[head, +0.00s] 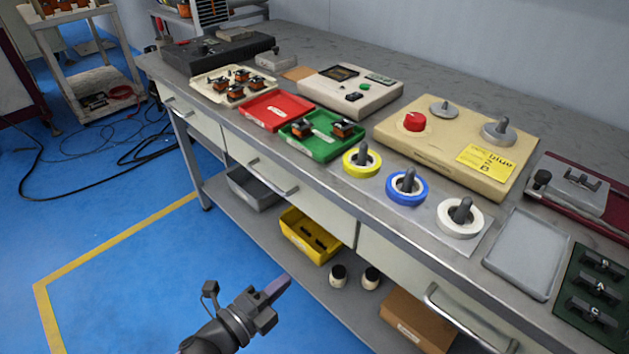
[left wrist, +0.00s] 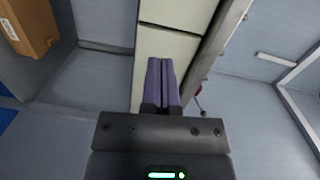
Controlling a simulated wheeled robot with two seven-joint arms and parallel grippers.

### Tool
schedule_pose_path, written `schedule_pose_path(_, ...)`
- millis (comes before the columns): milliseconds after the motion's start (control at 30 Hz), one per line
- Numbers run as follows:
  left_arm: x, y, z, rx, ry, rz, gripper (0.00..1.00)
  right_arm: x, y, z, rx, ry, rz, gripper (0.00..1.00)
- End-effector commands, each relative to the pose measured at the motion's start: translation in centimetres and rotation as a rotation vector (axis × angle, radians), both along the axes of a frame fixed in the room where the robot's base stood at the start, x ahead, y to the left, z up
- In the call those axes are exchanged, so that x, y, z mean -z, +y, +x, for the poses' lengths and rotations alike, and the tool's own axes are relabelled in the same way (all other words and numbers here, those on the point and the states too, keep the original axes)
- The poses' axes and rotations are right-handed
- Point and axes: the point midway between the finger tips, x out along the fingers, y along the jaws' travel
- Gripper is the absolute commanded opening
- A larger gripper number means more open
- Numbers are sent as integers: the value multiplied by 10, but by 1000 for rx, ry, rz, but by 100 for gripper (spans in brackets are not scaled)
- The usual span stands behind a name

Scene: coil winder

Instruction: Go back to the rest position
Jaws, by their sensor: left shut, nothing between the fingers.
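My left gripper (head: 277,288) is at the lower middle of the head view, out over the blue floor in front of the workbench (head: 318,207). Its fingers are shut and empty, pointing up and right toward the bench front. In the left wrist view the two purple-grey fingers (left wrist: 162,82) lie side by side, closed together, in front of the pale drawer fronts. The gripper appears apart from the bench. My right gripper is in neither view.
On the bench are yellow, blue and white tape rolls (head: 407,187) on posts, a green tray (head: 322,135), a red tray (head: 277,110) and a beige device (head: 455,150). A yellow bin (head: 310,236) and brown carton (head: 414,318) sit on the lower shelf. The floor at left is open.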

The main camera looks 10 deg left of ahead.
Motion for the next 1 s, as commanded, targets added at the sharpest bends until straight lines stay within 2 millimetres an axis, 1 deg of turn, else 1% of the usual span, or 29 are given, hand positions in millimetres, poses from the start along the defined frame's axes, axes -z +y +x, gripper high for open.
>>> schedule_pose_path(33, 13, 11, -8, -72, 118, -41, 0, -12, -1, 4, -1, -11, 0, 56)
schedule_pose_path(67, 30, 22, -16, -139, 223, -79, 0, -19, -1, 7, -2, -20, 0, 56)
schedule_pose_path(100, 56, 39, -34, -250, 385, -137, 0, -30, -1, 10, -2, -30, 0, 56)
schedule_pose_path(133, 77, 51, -52, -343, 513, -183, 0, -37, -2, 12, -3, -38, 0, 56)
schedule_pose_path(167, 98, 63, -75, -440, 639, -226, 0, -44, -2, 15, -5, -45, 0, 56)
schedule_pose_path(200, 122, 76, -108, -567, 794, -279, 0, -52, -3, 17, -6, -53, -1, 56)
schedule_pose_path(267, 151, 92, -165, -759, 1003, -343, 0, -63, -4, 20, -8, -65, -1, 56)
schedule_pose_path(300, 166, 101, -204, -883, 1125, -378, 0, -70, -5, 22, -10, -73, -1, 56)
schedule_pose_path(367, 179, 109, -261, -1058, 1282, -417, 0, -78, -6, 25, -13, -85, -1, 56)
schedule_pose_path(400, 183, 112, -295, -1163, 1366, -435, 0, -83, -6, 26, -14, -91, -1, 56)
schedule_pose_path(500, 186, 115, -364, -1374, 1518, -458, 0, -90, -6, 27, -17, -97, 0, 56)
schedule_pose_path(533, 185, 116, -379, -1419, 1547, -462, 0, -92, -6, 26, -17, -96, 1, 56)
schedule_pose_path(600, 184, 116, -402, -1494, 1593, -466, 0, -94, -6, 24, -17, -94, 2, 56)
schedule_pose_path(633, 183, 116, -408, -1514, 1606, -466, 0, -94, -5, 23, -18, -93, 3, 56)
schedule_pose_path(700, 184, 116, -415, -1536, 1618, -468, 0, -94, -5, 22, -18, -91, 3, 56)
schedule_pose_path(1000, 185, 116, -414, -1532, 1616, -467, 0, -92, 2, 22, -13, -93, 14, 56)
